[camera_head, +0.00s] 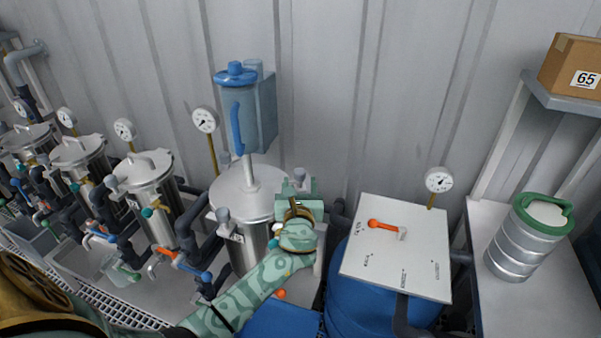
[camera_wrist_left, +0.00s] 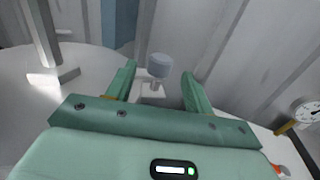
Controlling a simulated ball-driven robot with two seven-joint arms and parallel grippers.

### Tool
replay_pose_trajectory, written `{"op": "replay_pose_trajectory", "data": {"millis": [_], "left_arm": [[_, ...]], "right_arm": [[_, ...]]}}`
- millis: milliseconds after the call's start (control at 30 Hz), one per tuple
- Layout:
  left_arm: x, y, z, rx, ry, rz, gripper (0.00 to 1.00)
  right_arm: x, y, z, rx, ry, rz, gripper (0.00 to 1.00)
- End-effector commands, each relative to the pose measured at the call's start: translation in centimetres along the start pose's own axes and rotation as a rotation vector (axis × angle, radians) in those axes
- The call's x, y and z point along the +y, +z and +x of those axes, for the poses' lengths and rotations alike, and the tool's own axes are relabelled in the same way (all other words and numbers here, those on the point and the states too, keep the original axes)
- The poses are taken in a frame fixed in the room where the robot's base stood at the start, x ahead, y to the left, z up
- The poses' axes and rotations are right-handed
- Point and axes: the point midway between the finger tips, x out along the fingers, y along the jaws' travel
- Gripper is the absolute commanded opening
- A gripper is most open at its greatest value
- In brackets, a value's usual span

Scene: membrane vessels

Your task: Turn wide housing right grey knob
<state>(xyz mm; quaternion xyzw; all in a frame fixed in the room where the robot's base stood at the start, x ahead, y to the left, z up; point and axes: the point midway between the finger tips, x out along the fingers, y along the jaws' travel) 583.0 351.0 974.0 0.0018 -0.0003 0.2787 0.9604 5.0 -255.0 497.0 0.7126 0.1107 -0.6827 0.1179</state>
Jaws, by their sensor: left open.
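The wide housing (camera_head: 247,194) is a broad silver cylinder with a round lid, in the middle of the head view. Its right grey knob (camera_head: 299,173) sticks up at the lid's right side, just beyond my left gripper (camera_head: 299,185). In the left wrist view the knob (camera_wrist_left: 159,67) is a grey cylinder on a pale mount. It shows between the two green fingers of my left gripper (camera_wrist_left: 158,74), with gaps on both sides. The fingers are open and hold nothing. The housing's left grey knob (camera_head: 223,215) is at the lid's left front. My right gripper is out of view.
Narrower steel housings (camera_head: 148,185) with pipes and valves line the left. A blue barrel (camera_head: 362,287) with a white panel (camera_head: 400,265) and orange lever (camera_head: 383,225) stands to the right. A pressure gauge (camera_head: 439,180) rises behind the panel.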

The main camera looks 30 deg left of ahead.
Motion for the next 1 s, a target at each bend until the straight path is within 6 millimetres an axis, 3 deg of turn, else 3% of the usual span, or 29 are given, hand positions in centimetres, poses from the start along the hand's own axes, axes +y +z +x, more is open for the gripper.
{"op": "replay_pose_trajectory", "data": {"millis": [100,300,700,867,1000], "left_arm": [[0.0,-0.3,2.9,0.0,0.001,0.0,0.52],[0.0,-0.3,5.9,0.002,-0.001,-0.002,0.52],[0.0,-0.1,6.8,0.002,-0.001,-0.003,0.52],[0.0,-0.1,6.8,0.002,-0.001,-0.003,0.1],[0.0,-0.1,6.8,0.002,0.0,-0.003,0.07]], "right_arm": [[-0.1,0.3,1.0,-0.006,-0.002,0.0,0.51],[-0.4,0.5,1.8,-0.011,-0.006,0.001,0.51],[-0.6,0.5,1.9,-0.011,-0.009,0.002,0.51],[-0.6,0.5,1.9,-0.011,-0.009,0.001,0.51],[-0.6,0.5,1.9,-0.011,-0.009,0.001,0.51]]}}
